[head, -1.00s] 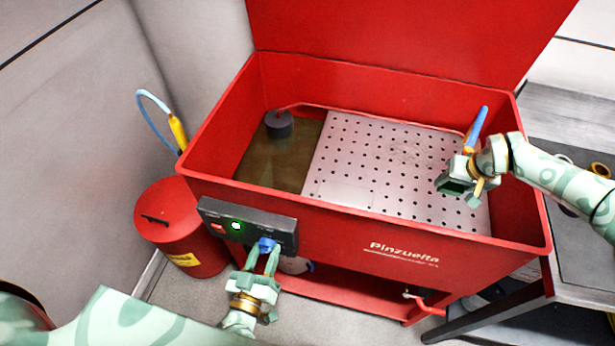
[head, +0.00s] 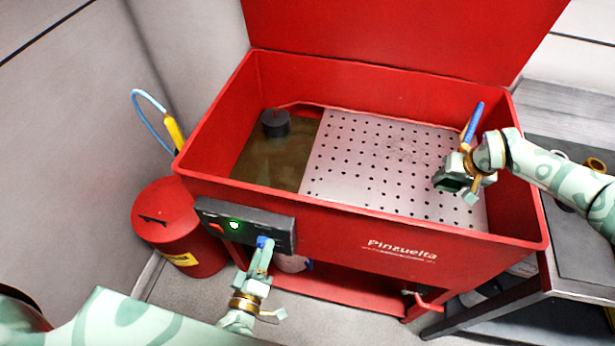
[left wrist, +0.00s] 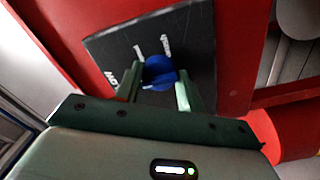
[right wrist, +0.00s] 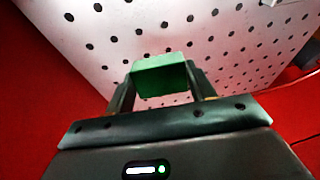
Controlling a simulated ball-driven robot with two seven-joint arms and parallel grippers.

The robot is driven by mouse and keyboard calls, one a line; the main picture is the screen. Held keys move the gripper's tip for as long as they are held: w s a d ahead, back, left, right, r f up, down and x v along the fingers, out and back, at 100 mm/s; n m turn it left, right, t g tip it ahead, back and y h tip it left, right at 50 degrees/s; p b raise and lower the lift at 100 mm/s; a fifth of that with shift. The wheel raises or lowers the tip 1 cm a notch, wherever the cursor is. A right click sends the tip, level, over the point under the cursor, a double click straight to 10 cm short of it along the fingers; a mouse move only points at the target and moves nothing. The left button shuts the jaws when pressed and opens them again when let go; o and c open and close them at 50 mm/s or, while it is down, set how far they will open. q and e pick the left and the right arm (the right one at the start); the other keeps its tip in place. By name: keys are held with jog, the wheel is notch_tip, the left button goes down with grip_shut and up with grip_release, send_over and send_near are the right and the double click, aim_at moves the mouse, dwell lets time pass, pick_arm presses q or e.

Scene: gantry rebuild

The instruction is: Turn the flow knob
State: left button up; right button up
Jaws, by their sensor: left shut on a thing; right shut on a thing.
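The flow knob (head: 265,242) is a small blue knob at the right end of the dark control panel (head: 215,211) on the red washer's front. In the left wrist view the knob (left wrist: 158,73) sits between the fingertips of my left gripper (left wrist: 158,88), with printed marks around it. My left gripper (head: 263,256) is shut on it. My right gripper (head: 452,178) is over the perforated tray (head: 345,150). It is shut on a green block (right wrist: 160,76), which shows between its fingers in the right wrist view.
A green light (head: 234,225) glows on the panel beside a red switch (head: 216,228). A blue-handled tool (head: 474,121) stands behind my right gripper. A red bin (head: 168,220) is left of the washer, and a dark bench (head: 575,250) is at the right.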

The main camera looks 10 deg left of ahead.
dwell(0.5)
pick_arm(q)
jog(key=o, duration=1)
jog(key=shift+c, duration=0.2)
jog(key=s, duration=1.2)
